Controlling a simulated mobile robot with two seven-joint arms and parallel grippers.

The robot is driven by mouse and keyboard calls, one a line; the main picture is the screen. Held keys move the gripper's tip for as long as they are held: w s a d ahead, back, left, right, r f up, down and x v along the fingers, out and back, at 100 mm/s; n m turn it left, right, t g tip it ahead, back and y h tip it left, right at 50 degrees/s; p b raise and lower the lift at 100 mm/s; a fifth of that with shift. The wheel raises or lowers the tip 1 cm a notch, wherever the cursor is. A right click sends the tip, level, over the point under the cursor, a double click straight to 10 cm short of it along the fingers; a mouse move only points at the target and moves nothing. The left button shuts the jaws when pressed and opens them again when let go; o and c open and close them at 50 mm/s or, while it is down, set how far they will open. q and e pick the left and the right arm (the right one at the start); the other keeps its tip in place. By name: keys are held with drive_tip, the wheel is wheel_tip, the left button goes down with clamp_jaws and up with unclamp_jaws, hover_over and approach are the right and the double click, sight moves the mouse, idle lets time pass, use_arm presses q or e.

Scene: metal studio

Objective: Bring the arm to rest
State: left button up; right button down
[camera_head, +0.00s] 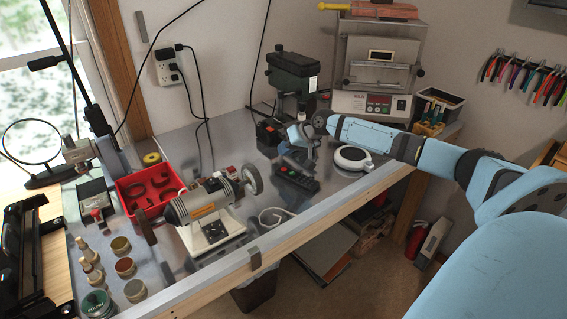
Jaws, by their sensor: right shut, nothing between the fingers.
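My right arm (385,140), light blue, reaches in from the right side over the workbench (345,200). Its wrist bends down at the far end of the arm. I cannot tell whether the fingertips touch the box or the bench. My left gripper is not in view.
A bench grinder (208,210) and a red bin (148,188) stand on the left. A drill press (291,78) and a small kiln (374,75) stand behind the gripper. A round white device (352,158) sits just right of it. Several small jars are at front left.

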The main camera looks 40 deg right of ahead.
wheel_tip(320, 180, up, 2)
drive_tip(key=shift+r+p, duration=0.2)
drive_tip(key=shift+p, duration=0.65)
idle(1.0)
